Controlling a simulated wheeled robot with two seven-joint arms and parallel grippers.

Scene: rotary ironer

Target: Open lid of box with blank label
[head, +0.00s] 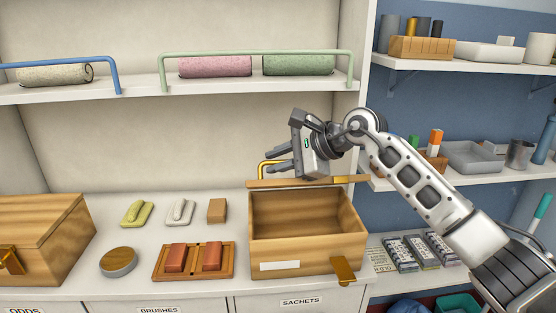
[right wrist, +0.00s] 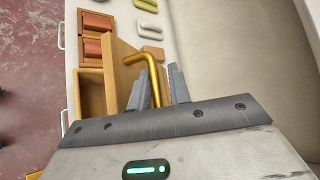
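The wooden box with the blank white label (head: 280,266) stands on the counter at centre right, and its inside shows empty. Its lid (head: 262,184) is raised at the back edge and seen nearly edge-on. A gold handle (head: 262,170) is on the lid; it also shows in the right wrist view (right wrist: 148,62). My right gripper (head: 270,160) is at this handle, above the back of the box. Its two fingers (right wrist: 160,88) are apart, with the handle's bar between or beside them. Whether they touch it cannot be told. My left gripper is out of view.
A closed wooden box (head: 40,225) stands at the left. A tray with two red-brown blocks (head: 165,274), a round brush (head: 118,262) and small brushes lie between. Shelves with rails (head: 255,53) and rolled towels are above. Packets (head: 420,250) lie at the right.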

